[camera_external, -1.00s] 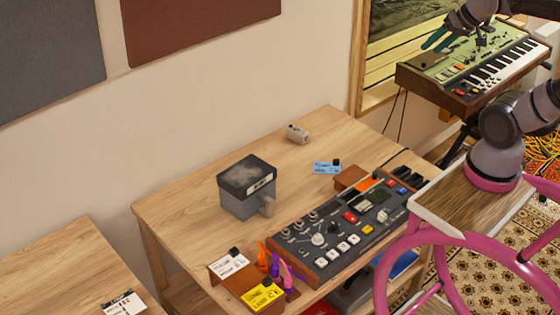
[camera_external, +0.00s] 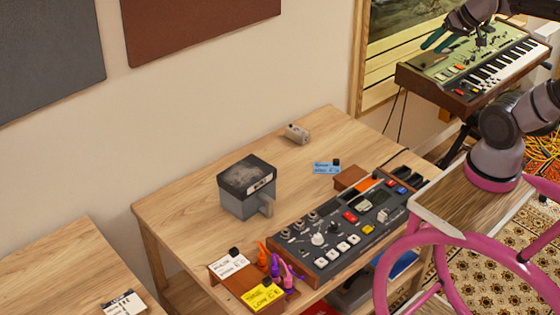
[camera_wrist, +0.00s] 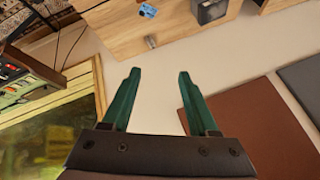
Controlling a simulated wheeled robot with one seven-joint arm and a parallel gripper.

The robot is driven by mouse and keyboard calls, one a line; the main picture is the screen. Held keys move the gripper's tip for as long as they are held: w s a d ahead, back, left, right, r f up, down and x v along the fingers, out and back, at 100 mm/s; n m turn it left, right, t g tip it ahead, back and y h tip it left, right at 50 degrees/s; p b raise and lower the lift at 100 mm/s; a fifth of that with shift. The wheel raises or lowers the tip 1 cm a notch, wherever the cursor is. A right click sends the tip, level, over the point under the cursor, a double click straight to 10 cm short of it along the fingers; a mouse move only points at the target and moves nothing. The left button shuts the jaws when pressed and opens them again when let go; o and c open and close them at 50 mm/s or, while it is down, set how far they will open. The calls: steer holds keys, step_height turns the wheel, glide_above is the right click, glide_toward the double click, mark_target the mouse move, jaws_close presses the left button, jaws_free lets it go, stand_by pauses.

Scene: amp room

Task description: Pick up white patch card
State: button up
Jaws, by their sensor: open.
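A white patch card (camera_external: 229,267) with dark print and a black clip lies on the left part of a brown holder (camera_external: 217,281) at the table's front edge. A yellow card (camera_external: 264,297) is beside it on the same holder. Another white card (camera_external: 122,304) with a dark top band lies on the separate wooden table at lower left. My gripper (camera_external: 440,36) is at upper right, in front of the window and keyboard, far from these cards. In the wrist view, its teal fingers (camera_wrist: 160,72) are apart with nothing between them.
A grey box with a dark lid (camera_external: 246,186), a small grey cylinder (camera_external: 296,133) and a blue card (camera_external: 326,168) are on the table. A control panel (camera_external: 345,222) fills its right side. Orange and purple clips (camera_external: 275,266) stand beside the holder. The table's back left is clear.

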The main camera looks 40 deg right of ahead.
steer(key=w+a+f+m+g+y, duration=0.25)
steer(key=w+a+f, duration=0.2)
steer(key=a, duration=0.65)
steer(key=w+a+f+m+g+y, duration=0.1)
steer(key=w+a+f+g+y, duration=0.3)
steer(key=a, duration=0.7)
steer(key=w+a+f+m+g+y, duration=0.1)
steer(key=w+a+f+g+y, duration=0.15)
steer(key=w+a+f, duration=0.55)
steer(key=a+f+m+y, duration=0.2)
steer(key=a+f+m, duration=0.2)
steer(key=a+f, duration=0.7)
steer(key=m+t, duration=0.2)
steer(key=m, duration=0.3)
glide_toward(234, 249)
steer(key=shift+x, duration=4.55)
jaws_close()
